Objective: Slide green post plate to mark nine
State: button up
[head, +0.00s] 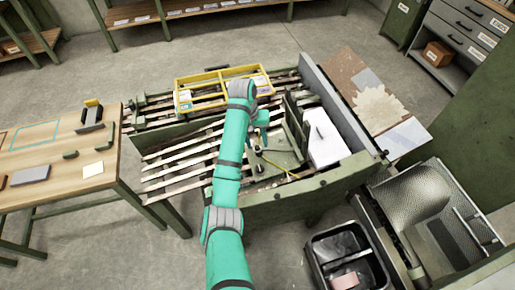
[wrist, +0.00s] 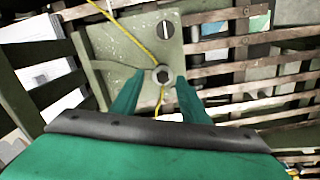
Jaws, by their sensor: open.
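The green post plate (head: 287,158) lies on the slatted bed, right of my gripper in the head view. In the wrist view the worn green plate (wrist: 125,42) carries a short round post (wrist: 162,75) with a dark socket and a slotted screw head (wrist: 166,30). My gripper (wrist: 158,88) is open, its two green fingers spread left and right of the post in the picture. I cannot tell whether they touch it. In the head view my gripper (head: 257,138) is partly hidden by my arm. No mark nine is legible.
A yellow cord or tape (wrist: 148,45) crosses the plate. A white stack (head: 322,137) stands right of the plate, before a grey side wall (head: 338,105). A yellow divided tray (head: 203,77) sits on the far slats. A wooden table (head: 60,160) stands left.

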aim_at(257, 147)
jog(key=shift+w+d+f, duration=0.1)
jog(key=shift+f, duration=2.4)
grip_shut()
jog(key=shift+w, duration=0.1)
